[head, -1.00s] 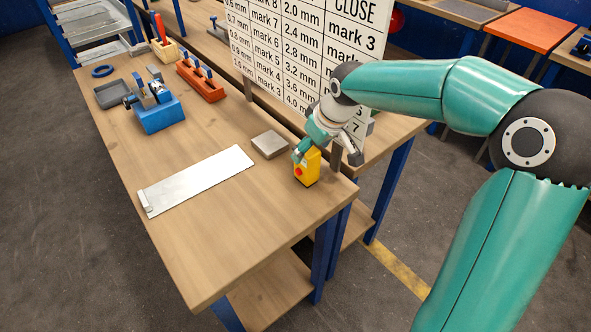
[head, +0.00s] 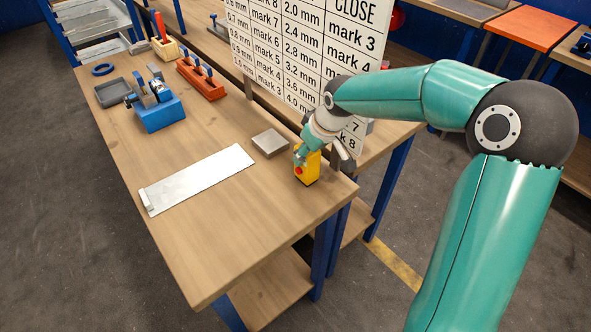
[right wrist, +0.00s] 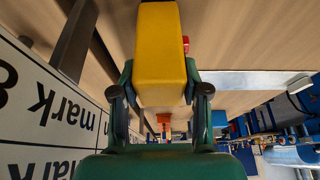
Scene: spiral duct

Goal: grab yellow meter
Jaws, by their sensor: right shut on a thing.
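The yellow meter (head: 307,171) stands upright near the right front corner of the wooden workbench, with a red button on its side. My right gripper (head: 308,152) reaches down over its top and is shut on it. In the right wrist view the yellow meter (right wrist: 161,55) sits between the two fingers of my right gripper (right wrist: 160,88), one on each side. The red button shows at its right edge there. My left gripper is not in view.
A grey square block (head: 269,143) lies just left of the meter. A flat metal plate (head: 197,179) lies further left. A blue fixture (head: 160,113) and an orange rack (head: 201,82) stand farther back. A large sign board (head: 300,45) rises behind the meter.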

